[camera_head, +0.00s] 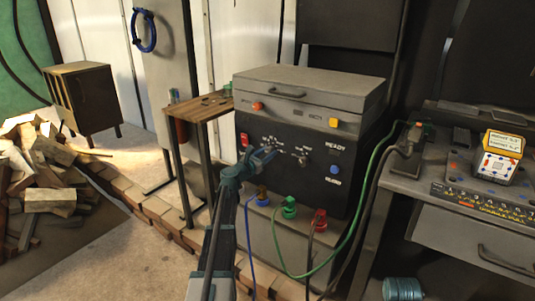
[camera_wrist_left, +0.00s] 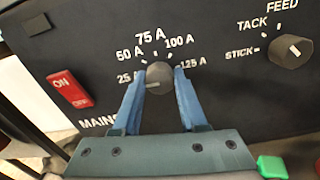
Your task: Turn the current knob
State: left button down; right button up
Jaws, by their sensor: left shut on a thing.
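The current knob (camera_wrist_left: 160,75) is a round grey dial on the black panel in the left wrist view. Labels 25, 50 A, 75 A, 100 A and 125 A ring it, and its pale mark lies at the lower left, on the 25 side. My left gripper (camera_wrist_left: 161,88) is shut on the knob, one blue finger on each side. In the head view my left gripper (camera_head: 266,155) reaches the front of the welding machine (camera_head: 300,130) and mostly hides the knob. My right gripper is not in view.
A second knob (camera_wrist_left: 290,51) marked STICK, TACK and FEED sits to the right. A red ON switch (camera_wrist_left: 70,90) is to the left. Cables hang from coloured sockets below the panel. A small wooden table (camera_head: 210,105) stands left, a grey bench (camera_head: 450,190) right.

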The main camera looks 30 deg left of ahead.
pick_arm(q)
jog(key=shift+m, duration=0.3)
jog(key=m, duration=0.3)
jog(key=shift+m, duration=0.3)
jog(key=m, duration=0.4)
jog(key=shift+m, duration=0.3)
jog(key=m, duration=0.4)
jog(key=shift+m, duration=2.6)
jog(key=shift+h, duration=0.3)
jog(key=shift+c, duration=2.2)
grip_release()
